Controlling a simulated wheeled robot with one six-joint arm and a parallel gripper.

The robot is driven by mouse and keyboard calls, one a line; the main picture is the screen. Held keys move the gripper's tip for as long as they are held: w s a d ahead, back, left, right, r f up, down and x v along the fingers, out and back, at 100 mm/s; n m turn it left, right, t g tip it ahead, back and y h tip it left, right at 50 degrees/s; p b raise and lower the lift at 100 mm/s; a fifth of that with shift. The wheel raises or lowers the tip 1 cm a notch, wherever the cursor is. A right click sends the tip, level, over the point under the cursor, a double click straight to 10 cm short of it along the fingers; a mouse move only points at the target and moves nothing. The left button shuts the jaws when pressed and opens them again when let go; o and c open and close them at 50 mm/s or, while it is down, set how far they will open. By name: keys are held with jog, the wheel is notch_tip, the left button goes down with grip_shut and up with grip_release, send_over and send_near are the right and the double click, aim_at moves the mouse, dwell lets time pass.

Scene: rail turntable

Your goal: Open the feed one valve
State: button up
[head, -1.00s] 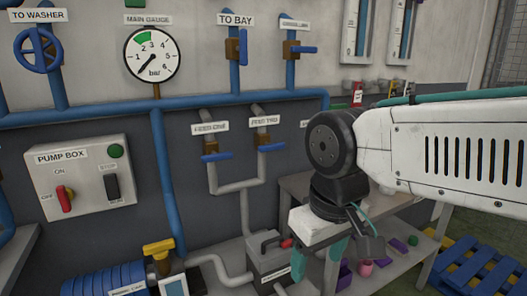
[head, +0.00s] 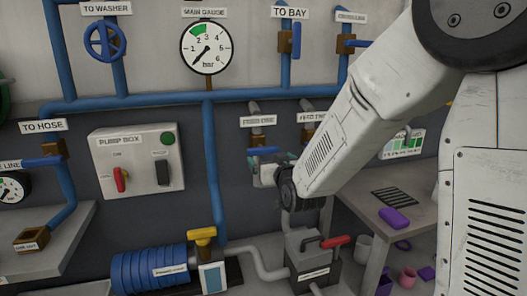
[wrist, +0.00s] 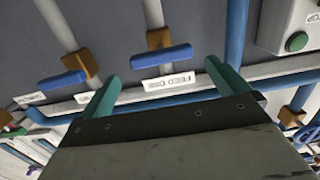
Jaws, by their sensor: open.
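The feed one valve has a blue lever handle (head: 262,150) on a brown body under the "FEED ONE" label (head: 258,120). The handle lies level, across its upright grey pipe. In the wrist view, which looks upside down, the handle (wrist: 168,57) and label (wrist: 168,82) lie between and just beyond my teal fingertips. My gripper (head: 270,164) is open and empty, just in front of and below the handle; it also shows in the wrist view (wrist: 162,74). No contact with the handle can be made out. My arm hides part of the feed two valve.
The feed two label (head: 312,117) is just to the right; its blue handle (wrist: 60,82) shows in the wrist view. The pump box (head: 137,160) is on the left.

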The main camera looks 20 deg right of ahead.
aim_at(265, 152)
jog(key=shift+w+t, duration=0.3)
jog(key=shift+w, duration=0.3)
jog(key=w, duration=0.7)
jog(key=shift+c, duration=0.3)
jog(key=c, duration=0.6)
